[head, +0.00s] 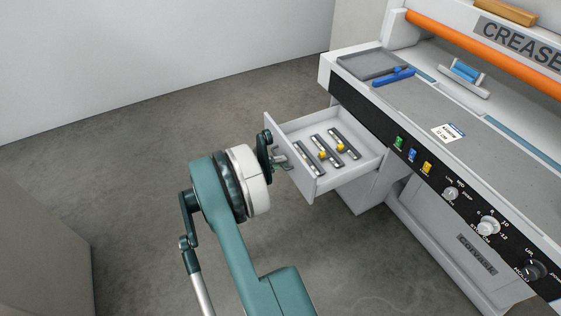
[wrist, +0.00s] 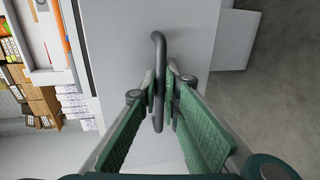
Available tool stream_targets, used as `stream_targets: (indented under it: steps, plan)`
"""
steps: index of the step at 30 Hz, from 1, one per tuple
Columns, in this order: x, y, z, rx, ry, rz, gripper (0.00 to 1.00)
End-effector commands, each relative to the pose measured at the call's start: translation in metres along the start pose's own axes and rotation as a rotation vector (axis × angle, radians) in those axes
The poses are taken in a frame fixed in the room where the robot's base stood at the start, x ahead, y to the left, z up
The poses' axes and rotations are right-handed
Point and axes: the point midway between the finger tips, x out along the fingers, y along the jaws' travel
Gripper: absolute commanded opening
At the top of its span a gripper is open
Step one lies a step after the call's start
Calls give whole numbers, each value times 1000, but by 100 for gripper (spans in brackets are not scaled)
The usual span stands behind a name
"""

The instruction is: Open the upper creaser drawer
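The upper creaser drawer (head: 303,182) stands pulled well out from the creaser's front in the head view. Its grey front panel fills the middle of the wrist view (wrist: 190,35). The drawer's dark bar handle (wrist: 158,52) runs between my two green fingers in the wrist view. My gripper (wrist: 160,88) is closed around the handle, with a finger on each side. In the head view my gripper (head: 277,158) is at the drawer front and hides most of the handle there.
The creaser (head: 425,110) stands at right, with a grey tray (head: 372,64), a blue tool (head: 394,77) and front knobs (head: 488,226). The floor (head: 170,130) left of the drawer is clear.

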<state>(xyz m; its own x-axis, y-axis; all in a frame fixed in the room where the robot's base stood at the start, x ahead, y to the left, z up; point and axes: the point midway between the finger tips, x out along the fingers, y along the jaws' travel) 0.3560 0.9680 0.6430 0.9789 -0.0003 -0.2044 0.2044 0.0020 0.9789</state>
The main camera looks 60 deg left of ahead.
Motion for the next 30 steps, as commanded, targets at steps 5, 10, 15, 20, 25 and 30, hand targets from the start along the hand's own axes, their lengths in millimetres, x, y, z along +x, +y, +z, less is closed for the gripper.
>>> stream_targets:
  steps: [5, 10, 15, 20, 25, 30]
  plan:
    - [0, 0, 0, 0, 0, 0, 14]
    - [0, 0, 0, 0, 0, 0, 14]
    - [-4, 0, 0, 0, 0, 0, 14]
    - [-16, 0, 0, 0, 1, 0, 14]
    - [-38, 0, -1, 0, 2, 0, 14]
    - [-65, 0, -1, 0, 2, 0, 14]
